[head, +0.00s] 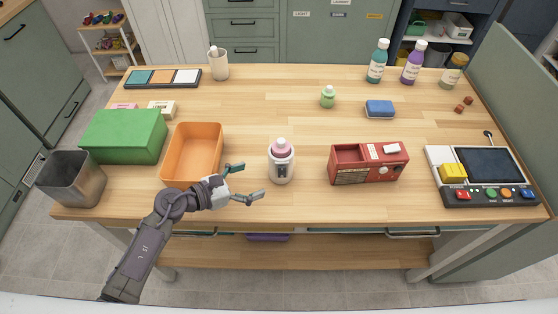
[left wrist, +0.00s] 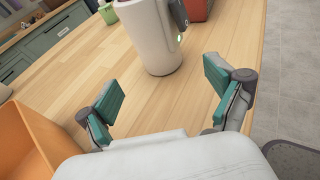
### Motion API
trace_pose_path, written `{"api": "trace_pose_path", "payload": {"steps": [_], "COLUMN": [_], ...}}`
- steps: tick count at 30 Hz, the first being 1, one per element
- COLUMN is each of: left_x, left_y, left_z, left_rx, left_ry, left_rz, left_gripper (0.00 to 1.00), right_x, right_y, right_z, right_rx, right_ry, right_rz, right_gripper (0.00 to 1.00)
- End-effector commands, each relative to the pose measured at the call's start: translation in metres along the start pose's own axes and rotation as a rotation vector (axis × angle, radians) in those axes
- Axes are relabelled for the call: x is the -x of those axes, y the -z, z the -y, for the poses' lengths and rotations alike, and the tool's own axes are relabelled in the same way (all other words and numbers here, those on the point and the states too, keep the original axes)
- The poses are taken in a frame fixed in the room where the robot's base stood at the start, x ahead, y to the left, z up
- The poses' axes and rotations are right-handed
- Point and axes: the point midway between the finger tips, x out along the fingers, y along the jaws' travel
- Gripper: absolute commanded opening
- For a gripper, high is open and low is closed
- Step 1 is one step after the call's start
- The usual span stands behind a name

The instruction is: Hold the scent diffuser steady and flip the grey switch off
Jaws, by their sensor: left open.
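The scent diffuser (head: 283,171) is a white upright cylinder with a pink top, near the front middle of the wooden table. A small dark panel with a light part is on its front; I cannot make out the grey switch's position. My left gripper (head: 247,183) is open and empty, just left of the diffuser and pointing toward it, not touching. In the left wrist view, the diffuser's lower white body (left wrist: 150,38) stands beyond the two spread fingers (left wrist: 162,86). Its dark panel (left wrist: 179,13) is at its right edge, with a small greenish light below. My right gripper is not in view.
An orange bin (head: 192,153) stands close left of my left gripper, with a green box (head: 124,135) and grey bin (head: 71,178) beyond. A red device (head: 369,163) stands right of the diffuser. The table (head: 240,125) behind the diffuser is clear.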

Motion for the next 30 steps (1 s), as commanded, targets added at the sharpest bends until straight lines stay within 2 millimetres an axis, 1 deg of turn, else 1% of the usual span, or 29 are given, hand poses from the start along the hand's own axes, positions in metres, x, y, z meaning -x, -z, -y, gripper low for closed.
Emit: {"api": "trace_pose_path", "payload": {"steps": [11,12,18,24,30], "left_x": [-0.056,-0.061,-0.082,-0.09,-0.091], "left_y": [-0.001,0.001,0.0,-0.001,-0.001], "left_z": [0.001,0.0,0.0,0.0,0.0], "left_rx": [0.004,0.001,0.002,0.004,0.004], "left_ry": [0.001,0.0,0.0,-0.001,-0.001], "left_rz": [0.006,0.004,0.004,0.003,0.003], "left_gripper": [0.92,0.92,0.92,0.92,0.92], "right_x": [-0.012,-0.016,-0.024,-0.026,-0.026], "right_y": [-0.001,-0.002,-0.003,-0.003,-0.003], "right_z": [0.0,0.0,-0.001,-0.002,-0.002], "right_rx": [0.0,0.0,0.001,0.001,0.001], "right_ry": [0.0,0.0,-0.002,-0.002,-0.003], "right_rz": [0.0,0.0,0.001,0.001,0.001], "right_gripper": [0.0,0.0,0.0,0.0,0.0]}}
